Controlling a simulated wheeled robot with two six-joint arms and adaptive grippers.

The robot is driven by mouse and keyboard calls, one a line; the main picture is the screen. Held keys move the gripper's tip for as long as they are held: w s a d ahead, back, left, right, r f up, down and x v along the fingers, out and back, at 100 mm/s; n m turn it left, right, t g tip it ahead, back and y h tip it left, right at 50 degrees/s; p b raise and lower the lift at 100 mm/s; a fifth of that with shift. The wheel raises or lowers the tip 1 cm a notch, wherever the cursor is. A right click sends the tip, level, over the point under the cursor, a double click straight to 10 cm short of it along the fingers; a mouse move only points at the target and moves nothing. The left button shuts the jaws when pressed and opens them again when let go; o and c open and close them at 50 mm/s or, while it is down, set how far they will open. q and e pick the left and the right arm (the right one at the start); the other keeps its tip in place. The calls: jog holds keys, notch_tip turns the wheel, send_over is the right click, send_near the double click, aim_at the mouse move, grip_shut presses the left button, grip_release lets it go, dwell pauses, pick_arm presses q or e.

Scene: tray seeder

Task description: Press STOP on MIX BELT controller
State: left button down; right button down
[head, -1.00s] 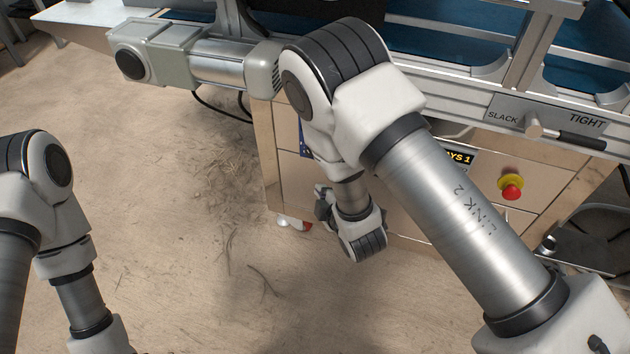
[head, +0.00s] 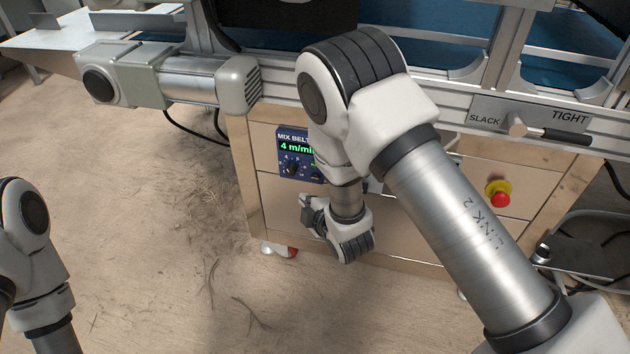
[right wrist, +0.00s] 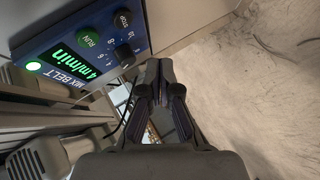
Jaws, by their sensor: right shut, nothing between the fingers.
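The MIX BELT controller (head: 291,154) is a blue box on the wooden cabinet front, partly hidden by my right arm in the head view.
A red emergency button on a yellow base (head: 499,192) sits on the cabinet front (head: 420,215) to the right. Above runs the conveyor frame with a SLACK/TIGHT lever (head: 545,131) and a motor (head: 150,75). The floor on the left is open, with scattered debris.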

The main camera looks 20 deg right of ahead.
aim_at(315, 178)
jog(key=w+d, duration=0.2)
jog(key=w, duration=0.1)
jog(key=shift+w+d, duration=0.2)
jog(key=shift+w, duration=0.05)
jog(key=shift+w+d, duration=0.1)
dwell(1.2)
jog(key=shift+w+d, duration=0.15)
jog(key=shift+w, duration=0.05)
jog(key=shift+w+d, duration=0.2)
jog(key=shift+w, duration=0.1)
dwell(0.6)
jog(key=shift+s, duration=0.1)
jog(key=shift+s+a, duration=0.45)
jog(key=shift+s, duration=0.1)
dwell(0.3)
